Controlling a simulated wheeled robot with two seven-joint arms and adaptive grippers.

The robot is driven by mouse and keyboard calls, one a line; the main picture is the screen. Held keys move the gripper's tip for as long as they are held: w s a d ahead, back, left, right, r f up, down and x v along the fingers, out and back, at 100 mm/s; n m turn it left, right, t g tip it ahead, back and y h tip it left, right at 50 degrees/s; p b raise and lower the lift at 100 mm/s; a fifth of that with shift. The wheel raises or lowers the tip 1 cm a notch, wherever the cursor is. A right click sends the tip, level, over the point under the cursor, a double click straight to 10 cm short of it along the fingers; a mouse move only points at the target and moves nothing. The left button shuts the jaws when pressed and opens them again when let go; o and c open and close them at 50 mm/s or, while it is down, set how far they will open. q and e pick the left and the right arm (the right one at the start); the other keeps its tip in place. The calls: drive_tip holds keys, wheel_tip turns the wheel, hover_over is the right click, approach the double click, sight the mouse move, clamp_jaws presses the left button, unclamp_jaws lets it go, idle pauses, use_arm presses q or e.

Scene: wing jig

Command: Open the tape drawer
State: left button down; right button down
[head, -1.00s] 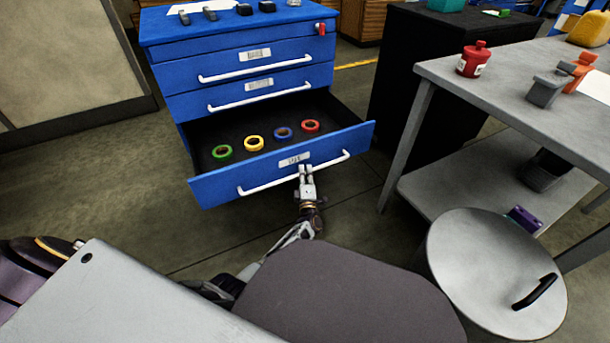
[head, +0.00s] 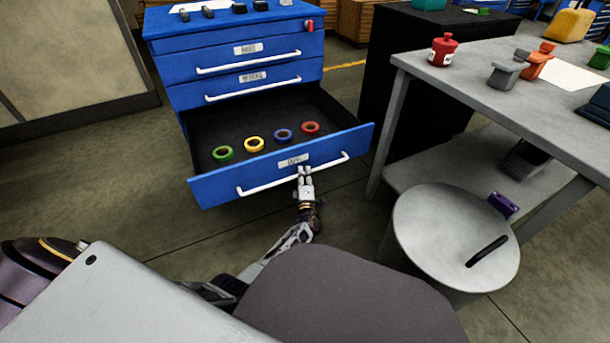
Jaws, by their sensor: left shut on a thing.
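The tape drawer (head: 225,187) is the lowest visible drawer of the blue cabinet (head: 176,72), and it stands pulled well out. Inside lie a green tape roll (head: 215,156), a yellow one (head: 247,147), a blue one (head: 276,137) and a red one (head: 304,130). My left gripper (head: 305,174) is shut on the white bar handle (head: 270,186) of this drawer, right of the handle's middle. My right gripper is not in view.
The two drawers above are shut. A grey workbench (head: 450,92) stands at the right with a red bottle (head: 443,50) on it. A round lidded bin (head: 430,225) stands at the lower right. Open floor (head: 120,170) lies left of the cabinet.

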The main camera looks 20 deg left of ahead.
use_arm(q)
drive_tip(key=shift+d, duration=0.1)
idle(0.3)
drive_tip(key=c, duration=1.5)
unclamp_jaws()
drive_tip(key=shift+o, duration=0.2)
